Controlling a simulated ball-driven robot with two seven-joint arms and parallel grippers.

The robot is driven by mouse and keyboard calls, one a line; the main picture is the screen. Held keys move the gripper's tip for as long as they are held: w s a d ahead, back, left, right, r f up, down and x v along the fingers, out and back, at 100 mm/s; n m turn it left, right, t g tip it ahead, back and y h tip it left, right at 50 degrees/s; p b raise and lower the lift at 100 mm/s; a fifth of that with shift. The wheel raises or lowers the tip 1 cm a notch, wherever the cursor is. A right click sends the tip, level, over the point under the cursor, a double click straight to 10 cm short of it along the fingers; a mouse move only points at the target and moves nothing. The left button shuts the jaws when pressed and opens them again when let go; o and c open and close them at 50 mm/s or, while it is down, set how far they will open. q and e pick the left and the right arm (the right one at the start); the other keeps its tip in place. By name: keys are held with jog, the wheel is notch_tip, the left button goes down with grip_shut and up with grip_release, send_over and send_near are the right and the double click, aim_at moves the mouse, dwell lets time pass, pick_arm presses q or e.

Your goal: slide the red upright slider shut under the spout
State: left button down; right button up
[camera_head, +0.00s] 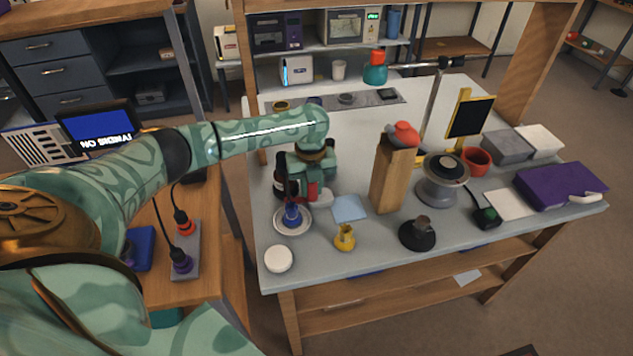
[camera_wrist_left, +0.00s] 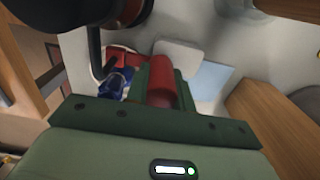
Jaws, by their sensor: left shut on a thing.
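The red upright slider (camera_head: 312,191) shows only in part at the left of the grey table, low beside my left gripper (camera_head: 314,181). In the left wrist view, the red slider (camera_wrist_left: 161,87) stands between the green fingers of my left gripper (camera_wrist_left: 160,93), which is shut on it. My wrist and fingers hide much of it in the head view. I cannot make out the spout clearly; a dark rounded body (camera_head: 280,175) stands just left of the gripper. My right gripper is not in view.
A blue item (camera_head: 291,214) sits on a white saucer (camera_head: 305,228) in front of the gripper. A yellow pot (camera_head: 345,238) and white disc (camera_head: 279,259) are nearer.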

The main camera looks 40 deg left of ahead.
pick_arm(q)
jog(key=c, duration=1.3)
grip_release()
jog(key=shift+s+a, duration=0.15)
jog(key=shift+a, duration=0.05)
jog(key=shift+o, duration=0.5)
jog(key=shift+s, duration=0.1)
jog(key=shift+r, duration=0.15)
notch_tip(320, 180, up, 16)
jog(key=p, duration=0.6)
jog(key=shift+p, duration=0.3)
